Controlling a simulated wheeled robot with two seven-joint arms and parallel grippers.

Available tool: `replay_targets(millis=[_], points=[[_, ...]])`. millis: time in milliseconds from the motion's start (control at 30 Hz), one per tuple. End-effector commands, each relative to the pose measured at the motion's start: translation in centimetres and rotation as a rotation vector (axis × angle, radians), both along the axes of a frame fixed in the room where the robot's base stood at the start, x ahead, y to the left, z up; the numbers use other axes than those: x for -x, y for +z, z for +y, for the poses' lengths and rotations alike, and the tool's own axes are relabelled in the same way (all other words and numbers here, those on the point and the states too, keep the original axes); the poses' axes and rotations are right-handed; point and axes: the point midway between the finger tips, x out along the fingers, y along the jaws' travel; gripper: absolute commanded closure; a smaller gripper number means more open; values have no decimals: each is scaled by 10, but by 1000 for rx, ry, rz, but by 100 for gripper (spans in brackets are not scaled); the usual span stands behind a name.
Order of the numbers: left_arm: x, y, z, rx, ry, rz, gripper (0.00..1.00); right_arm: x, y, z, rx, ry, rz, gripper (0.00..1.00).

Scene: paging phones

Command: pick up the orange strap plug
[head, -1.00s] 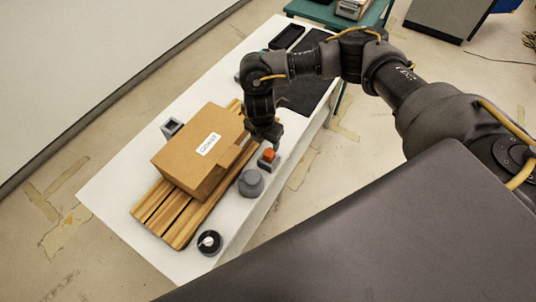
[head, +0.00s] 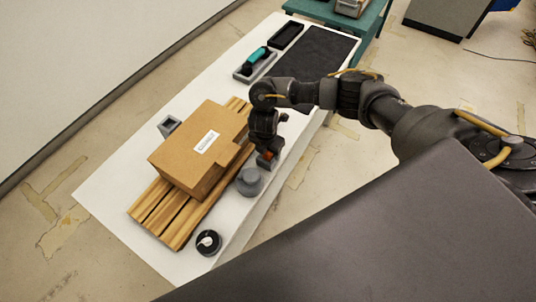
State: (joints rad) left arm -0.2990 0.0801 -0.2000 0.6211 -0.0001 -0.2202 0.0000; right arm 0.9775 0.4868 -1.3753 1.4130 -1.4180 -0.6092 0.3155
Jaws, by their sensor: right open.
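The orange strap plug (head: 266,156) sits in a small grey holder (head: 264,165) near the right edge of the white table, beside the cardboard box. Only a small part of its orange shows. My right gripper (head: 267,151) points down right over the plug, and its fingers hide most of it. The jaws are open, with the fingers at or around the plug; whether they touch it I cannot tell. My left gripper is not in view.
The cardboard box (head: 190,160) lies on a wooden slatted pallet (head: 152,205) left of the gripper. A grey round object (head: 250,182) stands close in front. A black dial (head: 208,242), teal-handled tool (head: 255,57), black tray (head: 286,36) and dark mat (head: 318,52) are on the table.

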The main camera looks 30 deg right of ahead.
Motion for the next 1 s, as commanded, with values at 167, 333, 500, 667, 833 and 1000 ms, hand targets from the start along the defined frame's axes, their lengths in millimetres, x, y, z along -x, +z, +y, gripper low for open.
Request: replay_targets(millis=[167,333,500,667,833,1000], points=[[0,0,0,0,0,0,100,0,0,0,0,1,-1,43],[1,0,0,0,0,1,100,0,0,0,-1,0,-1,64],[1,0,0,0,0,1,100,0,0,0,-1,0,-1,86],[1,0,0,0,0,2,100,0,0,0,-1,0,-1,92],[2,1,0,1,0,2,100,-1,6,1,-2,0,-3,92],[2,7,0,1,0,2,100,-2,34,0,-1,4,-6,92]])
